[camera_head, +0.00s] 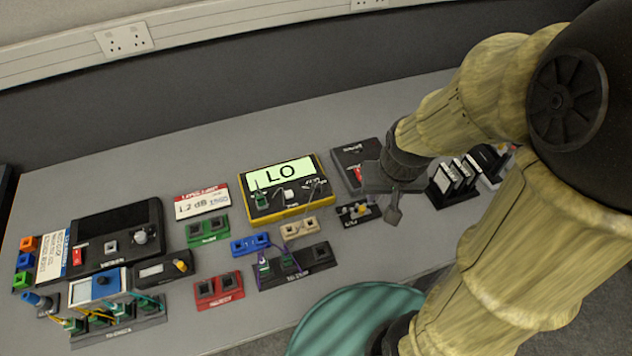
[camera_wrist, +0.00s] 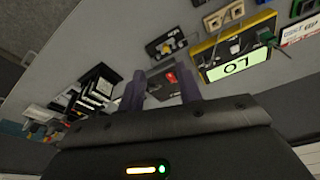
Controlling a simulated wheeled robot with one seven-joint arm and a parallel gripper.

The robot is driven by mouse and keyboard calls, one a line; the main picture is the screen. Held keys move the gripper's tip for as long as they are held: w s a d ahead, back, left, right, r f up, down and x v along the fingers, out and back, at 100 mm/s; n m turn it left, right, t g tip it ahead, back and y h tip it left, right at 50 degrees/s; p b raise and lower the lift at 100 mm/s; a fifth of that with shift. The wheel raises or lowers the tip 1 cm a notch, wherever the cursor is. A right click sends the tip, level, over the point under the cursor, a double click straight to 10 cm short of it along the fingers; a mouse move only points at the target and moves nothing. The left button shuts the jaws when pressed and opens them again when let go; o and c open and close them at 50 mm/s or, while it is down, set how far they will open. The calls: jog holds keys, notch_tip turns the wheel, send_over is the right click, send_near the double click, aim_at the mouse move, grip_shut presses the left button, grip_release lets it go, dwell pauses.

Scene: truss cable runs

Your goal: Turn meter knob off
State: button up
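The meter (camera_head: 247,205) is a yellow-edged box with a lit green screen reading "LO", standing near the middle of the bench. Its pale knob (camera_head: 289,195) sits below the screen. In the wrist view the meter (camera_wrist: 208,74) is at the upper right, with its knob (camera_wrist: 235,48) beside the screen. My gripper (camera_wrist: 161,86) is open and empty, its two dark fingers apart. In the head view my gripper (camera_head: 392,203) is to the right of the meter, apart from the knob and partly hidden by the wrist.
A dark box with a red switch (camera_head: 357,174) stands right of the meter, behind my gripper. A small black block with a yellow knob (camera_head: 360,210) lies between them. A rack of dark cards (camera_head: 453,180) is at the right. Coloured connector blocks sit in front of the meter.

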jog(key=shift+o, duration=0.9)
jog(key=w+a+r+m+g+p, duration=0.1)
jog(key=w+a+m+p, duration=0.2)
jog(key=w, duration=0.6)
jog(key=shift+w+a+r+p, duration=0.2)
jog(key=shift+w+a+p, duration=0.15)
jog(key=shift+a, duration=0.75)
jog(key=m+g+p, duration=0.2)
jog(key=m+p, duration=0.1)
jog(key=m, duration=0.1)
send_over(316, 184)
notch_tip(316, 184, down, 3)
jog(key=shift+r, duration=0.25)
jog(key=shift+f, duration=0.15)
notch_tip(316, 184, down, 17)
jog(key=p, duration=0.4)
jog(key=shift+f, duration=0.1)
jog(key=shift+c, duration=0.2)
jog(key=c, duration=1)
